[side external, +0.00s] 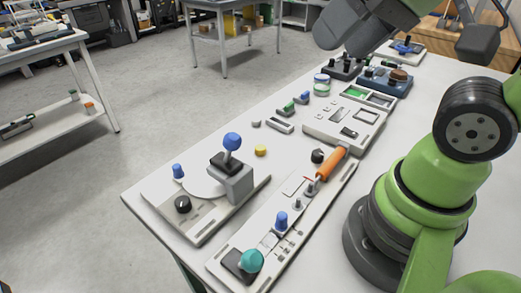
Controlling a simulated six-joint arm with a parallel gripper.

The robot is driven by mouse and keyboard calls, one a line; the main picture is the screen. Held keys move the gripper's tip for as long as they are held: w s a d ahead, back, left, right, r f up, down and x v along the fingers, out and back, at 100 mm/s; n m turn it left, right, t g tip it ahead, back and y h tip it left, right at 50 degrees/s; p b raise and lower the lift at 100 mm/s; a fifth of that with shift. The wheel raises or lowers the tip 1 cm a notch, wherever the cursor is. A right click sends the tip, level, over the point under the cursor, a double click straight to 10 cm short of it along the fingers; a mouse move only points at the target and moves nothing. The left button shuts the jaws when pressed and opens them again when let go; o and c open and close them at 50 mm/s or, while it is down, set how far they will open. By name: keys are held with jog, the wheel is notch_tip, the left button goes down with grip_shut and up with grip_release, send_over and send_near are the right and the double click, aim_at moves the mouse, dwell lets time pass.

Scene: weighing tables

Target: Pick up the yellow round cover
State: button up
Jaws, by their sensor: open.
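The yellow round cover (261,151) is a small disc lying on the white table (150,197), just right of the blue-ball joystick unit. It lies in the open with nothing on it. My gripper (365,30) is partly in view at the top right, dark grey and cut off by the top edge. It is open and well above the table, far from the cover. I see nothing held in it.
A joystick unit (233,183) stands left of the cover. A long panel with an orange handle (332,163) lies to the right.

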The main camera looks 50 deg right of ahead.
jog(key=w+d+f+n+g, duration=0.2)
jog(key=w, duration=0.5)
jog(key=n+g+h, duration=0.2)
jog(key=n+g, duration=0.3)
send_over(260, 147)
notch_tip(260, 147, down, 23)
jog(key=shift+s+a+r, duration=0.1)
jog(key=shift+a+r, duration=0.05)
jog(key=shift+d+f, duration=0.2)
jog(key=shift+f, duration=2.95)
jog(key=c, duration=1)
